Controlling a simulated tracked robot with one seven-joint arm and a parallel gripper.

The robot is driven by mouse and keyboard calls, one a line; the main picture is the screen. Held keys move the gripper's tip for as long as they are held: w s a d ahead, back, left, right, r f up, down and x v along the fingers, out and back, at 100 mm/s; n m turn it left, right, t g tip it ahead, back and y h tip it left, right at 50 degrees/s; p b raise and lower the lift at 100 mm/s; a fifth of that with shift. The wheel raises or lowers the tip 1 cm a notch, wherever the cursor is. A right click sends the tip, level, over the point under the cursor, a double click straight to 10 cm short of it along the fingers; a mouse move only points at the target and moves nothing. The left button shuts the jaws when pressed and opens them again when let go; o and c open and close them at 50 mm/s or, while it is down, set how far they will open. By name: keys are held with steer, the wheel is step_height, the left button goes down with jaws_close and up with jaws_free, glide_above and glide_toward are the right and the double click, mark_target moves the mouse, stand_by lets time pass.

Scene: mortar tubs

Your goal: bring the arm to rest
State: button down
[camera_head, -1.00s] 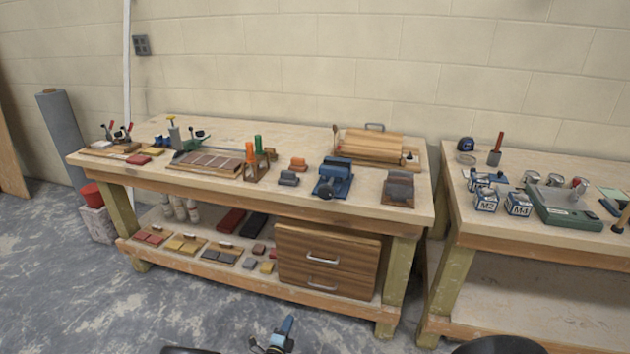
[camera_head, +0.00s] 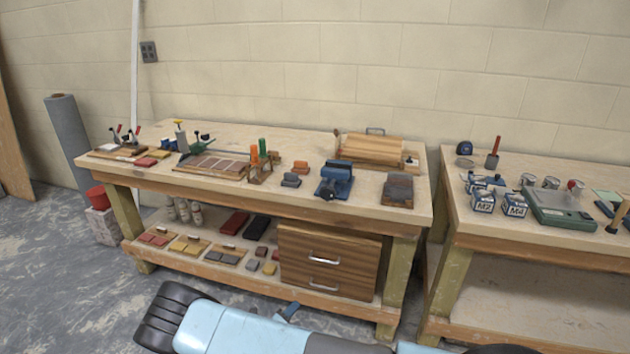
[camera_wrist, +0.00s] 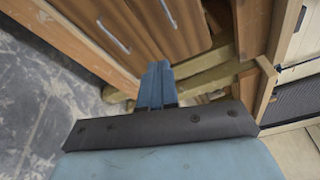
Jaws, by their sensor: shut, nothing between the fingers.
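My gripper (camera_wrist: 157,86) shows in the wrist view as two blue fingers side by side, shut with nothing between them. It points toward the wooden drawer unit (camera_wrist: 130,30) under the bench, apart from it as far as I can see. In the head view my light blue and dark grey arm lies low across the bottom of the picture, in front of the bench.
A long workbench (camera_head: 330,213) with tools, blocks and a blue vise (camera_head: 335,180) stands ahead. The drawer unit (camera_head: 325,262) sits on its lower shelf. A second bench (camera_head: 540,240) stands at right. Grey floor is open at lower left.

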steer(key=d+r+m+g, duration=0.4)
steer(key=d+r+m, duration=0.3)
steer(key=r, duration=0.7)
steer(key=d+r+m+g+y, duration=0.1)
steer(key=d+r+m+g, duration=0.45)
steer(key=r+m, duration=0.6)
steer(key=d+r+m+g, duration=0.4)
steer(key=d+r+m, duration=0.3)
steer(key=r, duration=0.8)
steer(key=s+d+r+m+y, duration=0.3)
steer(key=s+d+r+m, duration=0.25)
steer(key=r, duration=0.25)
steer(key=s+d+r+m+y, duration=0.2)
steer(key=s+d+r+m, duration=0.2)
steer(key=s+r, duration=0.35)
steer(key=s+d+r+m+t+y, duration=0.1)
steer(key=s+r+m+t, duration=0.1)
steer(key=s+r+m, duration=0.2)
steer(key=s+d+r+m+t+y, duration=0.1)
steer(key=s+r+m, duration=0.3)
steer(key=s, duration=0.7)
steer(key=shift+s+d+m+t+y, duration=0.2)
steer(key=shift+s+m+t+y, duration=0.15)
steer(key=shift+t+y, duration=0.35)
